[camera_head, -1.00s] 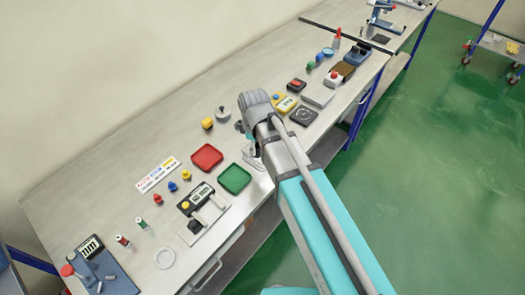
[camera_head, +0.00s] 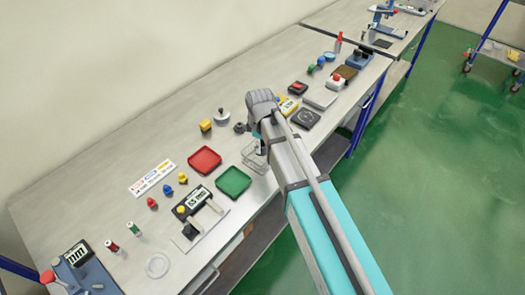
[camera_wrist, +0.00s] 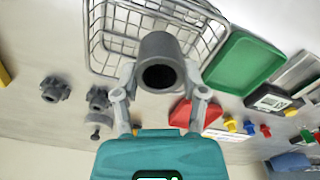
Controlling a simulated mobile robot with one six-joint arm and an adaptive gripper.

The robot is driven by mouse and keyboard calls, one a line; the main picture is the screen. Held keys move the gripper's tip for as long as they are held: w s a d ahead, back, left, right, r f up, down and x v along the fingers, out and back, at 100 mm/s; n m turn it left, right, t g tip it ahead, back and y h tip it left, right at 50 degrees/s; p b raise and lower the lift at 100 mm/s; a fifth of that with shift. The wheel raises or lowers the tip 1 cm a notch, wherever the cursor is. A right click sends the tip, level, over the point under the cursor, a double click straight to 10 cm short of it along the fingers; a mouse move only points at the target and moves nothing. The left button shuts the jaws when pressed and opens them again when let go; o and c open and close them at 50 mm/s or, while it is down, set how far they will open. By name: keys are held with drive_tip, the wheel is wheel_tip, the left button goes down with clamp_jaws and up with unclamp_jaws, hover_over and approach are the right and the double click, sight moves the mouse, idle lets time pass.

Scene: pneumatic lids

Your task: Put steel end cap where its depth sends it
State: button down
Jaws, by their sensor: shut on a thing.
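My gripper (camera_wrist: 160,92) is shut on a dark grey hollow cylinder, the steel end cap (camera_wrist: 158,47), its round opening facing the wrist camera. Behind it in that view is a wire basket (camera_wrist: 105,50), which also shows in the head view (camera_head: 253,162). Whether the cap is inside or above the basket I cannot tell. My wrist and arm hide the gripper and cap in the head view. A red tray (camera_head: 205,160) and a green tray (camera_head: 233,181) lie left of the basket. A gauge with a display (camera_head: 196,200) stands beside the green tray; its reading is too small to trust.
Dark grey fittings (camera_wrist: 55,90) lie on the bench near the basket. Small red, blue and yellow pegs (camera_head: 168,191) stand near a printed label strip (camera_head: 152,178). Scales and other devices (camera_head: 305,118) are right of my arm. Bare bench lies toward the wall.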

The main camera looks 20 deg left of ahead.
drive_tip(key=shift+f, duration=0.1)
drive_tip(key=shift+w+f+b, duration=0.45)
drive_tip(key=shift+f+b, duration=0.3)
drive_tip(key=shift+b, duration=0.1)
drive_tip(key=shift+f+b, duration=1.15)
drive_tip(key=shift+f, duration=0.05)
drive_tip(key=shift+f, duration=0.1)
drive_tip(key=shift+c, duration=0.8)
unclamp_jaws()
wheel_tip(320, 180, up, 12)
drive_tip(key=p, duration=1.2)
